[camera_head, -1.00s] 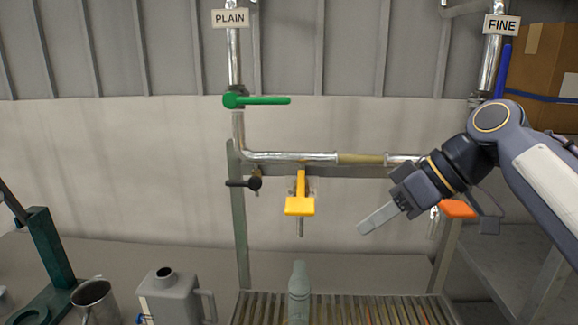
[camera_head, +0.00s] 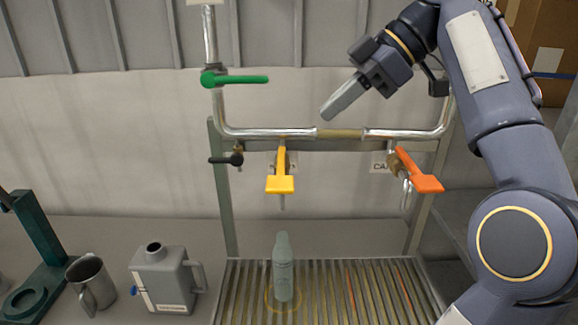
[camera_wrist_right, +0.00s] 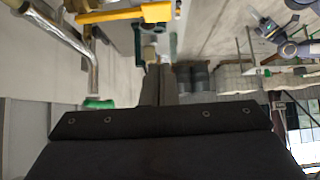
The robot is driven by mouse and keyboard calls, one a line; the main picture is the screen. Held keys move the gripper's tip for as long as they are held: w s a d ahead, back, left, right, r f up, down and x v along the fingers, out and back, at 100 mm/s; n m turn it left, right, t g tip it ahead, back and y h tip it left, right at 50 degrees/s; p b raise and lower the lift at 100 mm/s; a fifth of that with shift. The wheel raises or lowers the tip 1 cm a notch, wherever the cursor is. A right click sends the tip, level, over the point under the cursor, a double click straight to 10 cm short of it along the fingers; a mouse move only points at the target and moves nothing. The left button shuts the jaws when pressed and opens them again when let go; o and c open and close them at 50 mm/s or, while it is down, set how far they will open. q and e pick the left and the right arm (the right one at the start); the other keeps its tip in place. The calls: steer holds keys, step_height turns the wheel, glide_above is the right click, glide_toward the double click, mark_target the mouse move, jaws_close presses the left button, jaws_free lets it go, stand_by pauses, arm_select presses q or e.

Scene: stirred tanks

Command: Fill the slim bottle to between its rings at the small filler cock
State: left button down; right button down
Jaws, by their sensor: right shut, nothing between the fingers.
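The slim bottle (camera_head: 283,268) stands upright on the slatted rack, below the yellow-handled cock (camera_head: 281,183). Its rings and fill level are too small to tell. The yellow handle also shows at the top of the right wrist view (camera_wrist_right: 130,16). An orange-handled cock (camera_head: 418,172) is to its right and a small black-handled cock (camera_head: 228,160) to its left. My right gripper (camera_head: 328,113) is shut and empty, in front of the horizontal pipe and above and right of the yellow handle. My left gripper is not in view.
A green lever (camera_head: 236,79) sits on the upright pipe. A grey jug (camera_head: 166,281), a metal mug (camera_head: 91,284) and a green stand (camera_head: 42,232) are on the left. The slatted rack (camera_head: 334,311) is clear right of the bottle.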

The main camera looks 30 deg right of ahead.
step_height(320, 180, down, 2)
steer(key=a+b, duration=0.1)
steer(key=b, duration=0.1)
glide_above(293, 185)
steer(key=f, duration=0.3)
steer(key=f+b, duration=0.1)
steer(key=shift+w+d+f, duration=0.15)
steer(key=shift+w+f, duration=0.1)
steer(key=shift+f, duration=0.05)
steer(key=f, duration=0.3)
steer(key=shift+w+a+f, duration=0.2)
steer(key=shift+f, duration=0.5)
steer(key=shift+n+t+h, duration=0.5)
steer(key=shift+t, duration=0.3)
steer(key=f+b, duration=0.1)
steer(key=b, duration=0.1)
steer(key=f+b, duration=0.1)
steer(key=b, duration=0.1)
steer(key=f+b, duration=0.2)
steer(key=b, duration=0.1)
steer(key=shift+s+a+f, duration=0.1)
steer(key=shift+s+a, duration=0.05)
steer(key=shift+s, duration=0.1)
steer(key=shift+r, duration=0.3)
stand_by(3.3)
